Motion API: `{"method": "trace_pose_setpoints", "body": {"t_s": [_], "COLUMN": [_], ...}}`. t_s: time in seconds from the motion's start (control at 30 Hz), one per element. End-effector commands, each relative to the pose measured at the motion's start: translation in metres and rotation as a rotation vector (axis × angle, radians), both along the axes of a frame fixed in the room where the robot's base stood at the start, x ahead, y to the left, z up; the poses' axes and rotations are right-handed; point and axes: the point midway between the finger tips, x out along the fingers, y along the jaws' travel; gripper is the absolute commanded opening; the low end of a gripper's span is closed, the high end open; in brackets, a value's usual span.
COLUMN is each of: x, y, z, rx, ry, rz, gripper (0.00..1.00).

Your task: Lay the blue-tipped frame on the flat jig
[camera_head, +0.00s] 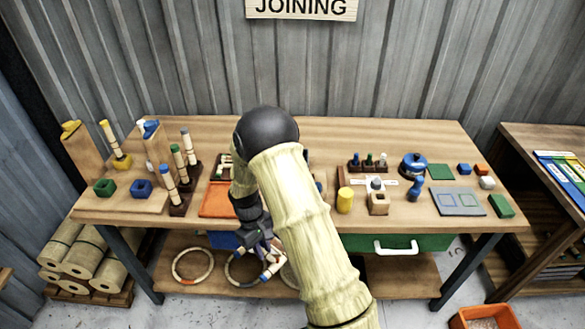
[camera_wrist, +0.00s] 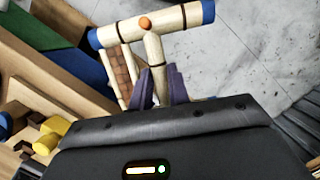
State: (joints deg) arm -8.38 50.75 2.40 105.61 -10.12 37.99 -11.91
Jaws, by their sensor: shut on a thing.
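My gripper (camera_wrist: 161,84) has its purple fingers shut on the post of the blue-tipped frame (camera_wrist: 153,48). The frame is pale rattan with dark bands, blue ends and an orange knob at the joint. In the head view my gripper (camera_head: 264,251) hangs in front of the bench's front edge, with part of the frame (camera_head: 272,268) below it, above the lower shelf. My arm hides some of the bench middle. A flat grey plate (camera_head: 460,202) with coloured outlines lies at the bench's right; I cannot tell if it is the flat jig.
The wooden bench (camera_head: 330,132) holds banded sticks in stands at left, an orange tray (camera_head: 215,199), a yellow cylinder (camera_head: 345,200) and a blue pot (camera_head: 412,164). A green drawer (camera_head: 430,242) is under the top. Rings (camera_head: 192,265) are at the lower shelf. An orange bin (camera_head: 485,317) stands on the floor.

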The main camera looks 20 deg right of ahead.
Motion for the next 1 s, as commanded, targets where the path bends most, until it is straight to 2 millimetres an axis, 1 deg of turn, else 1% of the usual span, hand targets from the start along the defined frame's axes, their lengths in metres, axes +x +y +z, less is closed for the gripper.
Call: {"method": "trace_pose_setpoints", "body": {"t_s": [0.03, 0.3, 0.4, 0.5, 1.0], "x": [0.001, 0.001, 0.001, 0.001, 0.001], "y": [-0.008, -0.049, -0.059, -0.062, -0.059], "z": [-0.007, -0.047, -0.057, -0.06, -0.059], "rx": [0.0, -0.012, -0.016, -0.018, -0.018], "ry": [0.003, 0.012, 0.013, 0.013, 0.014], "rz": [-0.058, -0.416, -0.509, -0.54, -0.531], "gripper": [0.0, 0.0, 0.0, 0.0, 0.0]}}
